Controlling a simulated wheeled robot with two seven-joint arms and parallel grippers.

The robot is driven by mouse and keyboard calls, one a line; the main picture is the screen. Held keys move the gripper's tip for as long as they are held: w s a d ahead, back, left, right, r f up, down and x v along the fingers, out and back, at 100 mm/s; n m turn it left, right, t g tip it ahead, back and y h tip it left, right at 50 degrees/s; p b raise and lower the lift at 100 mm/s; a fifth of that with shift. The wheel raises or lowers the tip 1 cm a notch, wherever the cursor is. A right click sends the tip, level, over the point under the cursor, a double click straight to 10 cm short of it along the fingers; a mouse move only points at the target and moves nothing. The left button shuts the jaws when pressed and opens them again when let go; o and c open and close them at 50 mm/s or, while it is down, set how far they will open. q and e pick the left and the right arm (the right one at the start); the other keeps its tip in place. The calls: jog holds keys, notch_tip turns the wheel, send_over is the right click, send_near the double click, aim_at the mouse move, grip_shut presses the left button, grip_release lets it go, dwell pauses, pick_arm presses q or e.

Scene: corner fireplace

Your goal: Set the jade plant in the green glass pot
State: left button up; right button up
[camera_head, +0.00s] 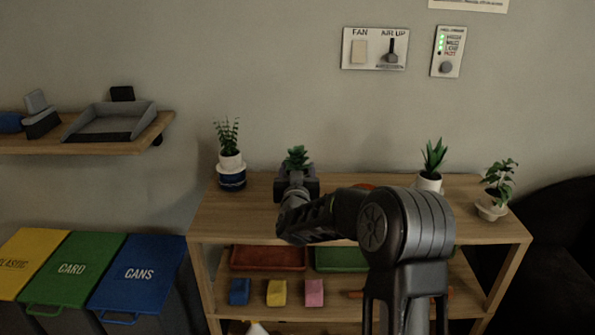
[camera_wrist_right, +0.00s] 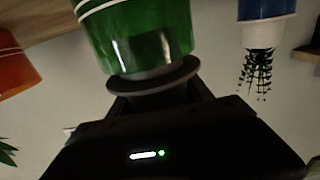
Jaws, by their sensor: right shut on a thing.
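The jade plant (camera_head: 297,157) stands upright above my right gripper (camera_head: 296,187) near the back of the wooden shelf top. My right gripper is shut on its dark grey pot (camera_wrist_right: 152,84), whose wide collar shows in the upside-down wrist view. The green glass pot (camera_wrist_right: 145,35) is directly under that collar. The collar lies at or very close to the green pot's rim; I cannot tell whether it touches. The green pot is hidden behind my gripper and arm in the head view. My left gripper is out of view.
A leafy plant in a blue pot (camera_head: 232,180) stands left. An orange pot (camera_wrist_right: 16,66) is close by, mostly behind my arm in the head view. A spiky plant (camera_head: 433,160) and a plant in a pale pot (camera_head: 492,209) stand right. Trays and coloured blocks sit below.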

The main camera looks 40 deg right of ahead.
jog(key=shift+f+b, duration=0.55)
dwell(1.0)
jog(key=o, duration=1)
jog(key=shift+o, duration=0.2)
jog(key=v, duration=0.7)
jog(key=shift+s+a, duration=0.25)
jog(key=shift+s, duration=0.05)
